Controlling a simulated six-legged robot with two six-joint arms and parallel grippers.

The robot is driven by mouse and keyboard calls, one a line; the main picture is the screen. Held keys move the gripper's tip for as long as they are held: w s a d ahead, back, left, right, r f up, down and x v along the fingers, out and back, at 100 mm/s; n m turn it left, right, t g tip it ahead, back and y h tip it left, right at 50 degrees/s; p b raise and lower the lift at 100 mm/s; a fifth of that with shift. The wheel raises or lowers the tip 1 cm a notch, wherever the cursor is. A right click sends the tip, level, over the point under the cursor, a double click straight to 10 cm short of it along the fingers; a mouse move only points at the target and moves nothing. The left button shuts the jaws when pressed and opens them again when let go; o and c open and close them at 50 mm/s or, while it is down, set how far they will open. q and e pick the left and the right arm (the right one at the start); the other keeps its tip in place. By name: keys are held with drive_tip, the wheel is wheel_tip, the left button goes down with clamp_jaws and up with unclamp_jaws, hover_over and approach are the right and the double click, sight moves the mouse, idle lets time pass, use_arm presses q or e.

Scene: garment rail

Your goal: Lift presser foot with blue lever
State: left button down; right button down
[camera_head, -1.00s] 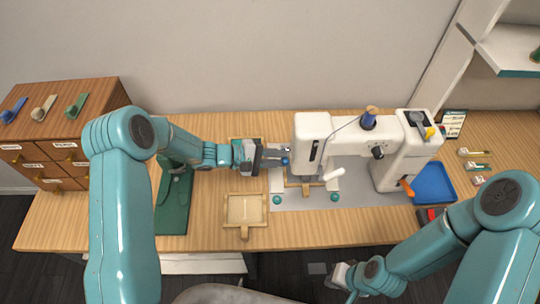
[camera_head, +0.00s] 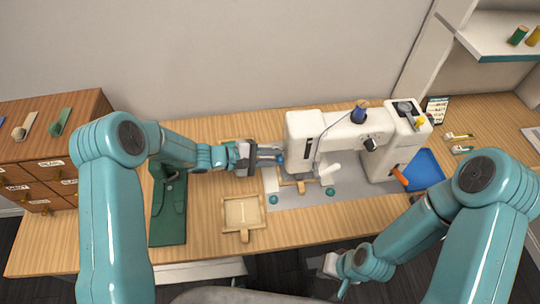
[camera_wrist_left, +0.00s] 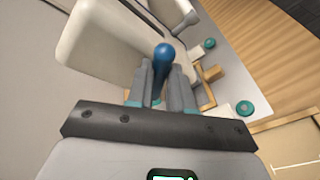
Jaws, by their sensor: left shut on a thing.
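The white sewing machine (camera_head: 340,133) stands on the table with its needle end towards the left. The blue lever's round knob (camera_wrist_left: 164,54) shows in the left wrist view just past my left fingertips. My left gripper (camera_wrist_left: 163,82) is shut on the blue lever, with its fingers on both sides of it. In the head view the left gripper (camera_head: 273,155) reaches in from the left, against the machine's needle end. The presser foot itself is too small and hidden to make out. My right gripper (camera_head: 333,268) hangs low in front of the table, and its jaws are unclear.
A wooden tray (camera_head: 230,222) lies in front of my left gripper. A green stand (camera_head: 167,235) is left of it. A blue tray (camera_head: 428,168) and an orange-handled tool (camera_head: 399,175) are at the machine's right. A wooden drawer cabinet (camera_head: 84,145) stands at the far left.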

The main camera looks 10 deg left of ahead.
use_arm(q)
drive_tip(key=c, duration=1)
unclamp_jaws()
drive_tip(key=shift+a, duration=0.1)
drive_tip(key=b+v, duration=0.2)
drive_tip(key=v, duration=1.4)
drive_tip(key=shift+s+r+b, duration=0.1)
drive_tip(key=shift+r+b, duration=0.05)
drive_tip(key=shift+b, duration=0.2)
